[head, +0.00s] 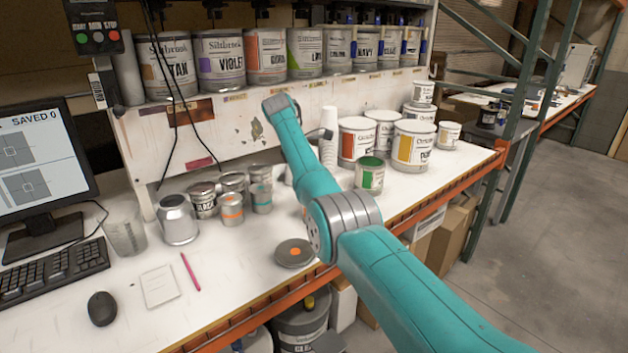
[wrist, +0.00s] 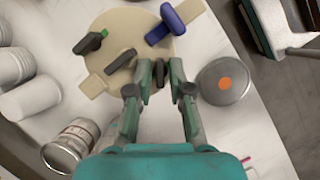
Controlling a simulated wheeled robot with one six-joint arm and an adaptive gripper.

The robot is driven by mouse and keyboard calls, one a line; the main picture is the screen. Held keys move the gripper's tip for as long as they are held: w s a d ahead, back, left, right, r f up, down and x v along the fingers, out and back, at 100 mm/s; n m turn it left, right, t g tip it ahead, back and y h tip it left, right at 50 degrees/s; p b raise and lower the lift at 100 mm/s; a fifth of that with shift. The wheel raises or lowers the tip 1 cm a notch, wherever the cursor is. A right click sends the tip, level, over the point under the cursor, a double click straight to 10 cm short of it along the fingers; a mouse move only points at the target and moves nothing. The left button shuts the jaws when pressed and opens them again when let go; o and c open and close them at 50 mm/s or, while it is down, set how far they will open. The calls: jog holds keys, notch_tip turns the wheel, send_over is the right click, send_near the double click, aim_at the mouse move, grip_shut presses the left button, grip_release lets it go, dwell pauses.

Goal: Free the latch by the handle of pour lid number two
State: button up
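In the wrist view a round tan lid (wrist: 137,22) lies below my gripper, with pale tabs at its edge. On it are a dark handle with a green end (wrist: 90,42), a plain dark handle (wrist: 120,61) and a blue handle (wrist: 172,23). I cannot read any number on it. My gripper (wrist: 160,80) is open, its fingers at the lid's near edge. A small dark upright piece (wrist: 159,75) shows between the fingertips, with no clear contact. In the head view my arm hides the gripper, and I cannot make out this lid.
A grey disc with an orange dot (wrist: 225,80) lies right of the gripper, also on the bench in the head view (head: 294,253). White cups (wrist: 30,98) and a metal can (wrist: 68,147) are at left. Several paint cans (head: 220,60) line the shelf.

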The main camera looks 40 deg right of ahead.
grip_shut()
jog(key=shift+f, duration=0.1)
jog(key=shift+s+n+t+h, duration=0.1)
jog(key=shift+n+t+h, duration=0.3)
jog(key=shift+n, duration=1)
jog(key=shift+n+t+h, duration=0.1)
jog(key=shift+n+t, duration=0.5)
jog(key=shift+n, duration=0.8)
grip_release()
